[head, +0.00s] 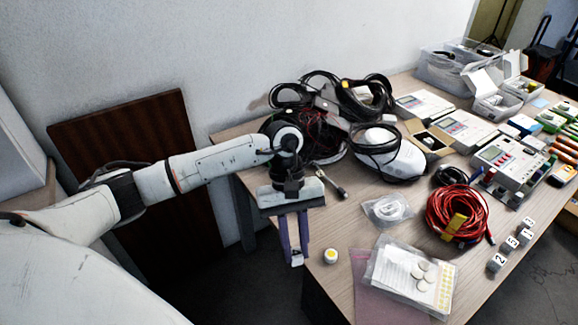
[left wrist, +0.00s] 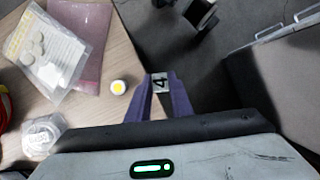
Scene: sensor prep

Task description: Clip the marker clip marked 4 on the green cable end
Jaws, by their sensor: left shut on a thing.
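My left gripper (head: 296,262) is shut on a small light grey marker clip (head: 297,259) between its purple fingertips. In the left wrist view the clip (left wrist: 160,82) shows a black 4, between the fingertips (left wrist: 159,80). The gripper hangs fingers down just off the table's left front edge, left of a small round white pot with a yellow top (head: 331,256). I cannot pick out a green cable end in either view. My right gripper is not in view.
Other numbered clips (head: 497,262) stand at the table's front right. A red cable coil (head: 458,212), a bagged white cable (head: 388,209) and clear bags with papers (head: 410,277) lie on the table (head: 345,215). Black cables (head: 362,100) and instruments (head: 508,160) fill the back and right.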

